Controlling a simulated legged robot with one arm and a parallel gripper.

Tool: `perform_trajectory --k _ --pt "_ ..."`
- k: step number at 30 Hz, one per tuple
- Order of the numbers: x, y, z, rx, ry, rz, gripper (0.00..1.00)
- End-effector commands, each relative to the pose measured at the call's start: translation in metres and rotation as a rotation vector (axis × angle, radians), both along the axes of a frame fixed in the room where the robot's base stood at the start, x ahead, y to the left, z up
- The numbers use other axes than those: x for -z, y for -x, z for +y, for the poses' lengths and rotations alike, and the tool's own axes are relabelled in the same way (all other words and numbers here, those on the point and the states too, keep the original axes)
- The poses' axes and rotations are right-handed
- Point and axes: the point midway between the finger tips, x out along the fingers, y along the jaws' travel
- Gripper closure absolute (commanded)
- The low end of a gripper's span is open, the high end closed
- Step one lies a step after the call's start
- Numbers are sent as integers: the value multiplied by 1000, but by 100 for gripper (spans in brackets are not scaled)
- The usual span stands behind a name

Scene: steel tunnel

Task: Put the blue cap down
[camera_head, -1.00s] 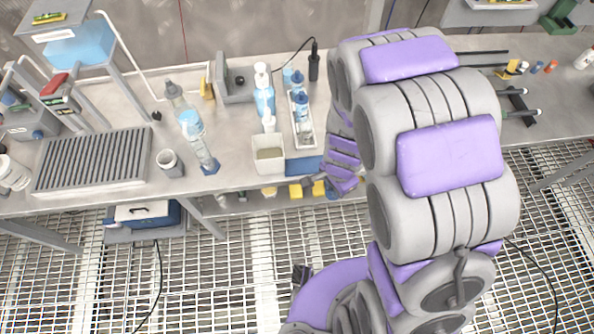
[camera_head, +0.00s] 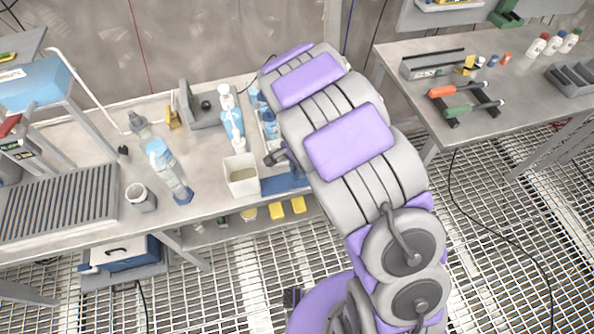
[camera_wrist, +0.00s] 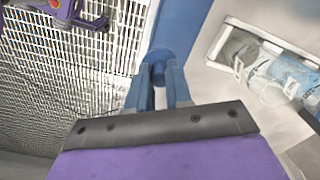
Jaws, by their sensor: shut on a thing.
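The blue cap (camera_wrist: 158,56) is a small round blue piece between the fingertips of my gripper (camera_wrist: 160,78) in the wrist view. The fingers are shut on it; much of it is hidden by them. It appears over the edge of a blue mat (camera_wrist: 198,30), contact cannot be told. In the head view my gripper (camera_head: 276,156) is at the bench's front, right of the white bin (camera_head: 241,174) and above the blue mat (camera_head: 285,184). The cap cannot be made out there.
A white tray (camera_wrist: 228,30) with bottles lies beside the mat. Floor grating (camera_wrist: 80,75) lies beyond the bench edge. A second bench (camera_head: 520,100) holds tools.

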Motion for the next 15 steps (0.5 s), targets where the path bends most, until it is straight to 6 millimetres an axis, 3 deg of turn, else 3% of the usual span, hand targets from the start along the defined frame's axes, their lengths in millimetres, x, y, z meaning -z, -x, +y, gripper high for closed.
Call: perform_trajectory --k 9,15 --pt "3 -17 3 0 0 -1 100" --pt "34 -14 1 0 -3 3 100"
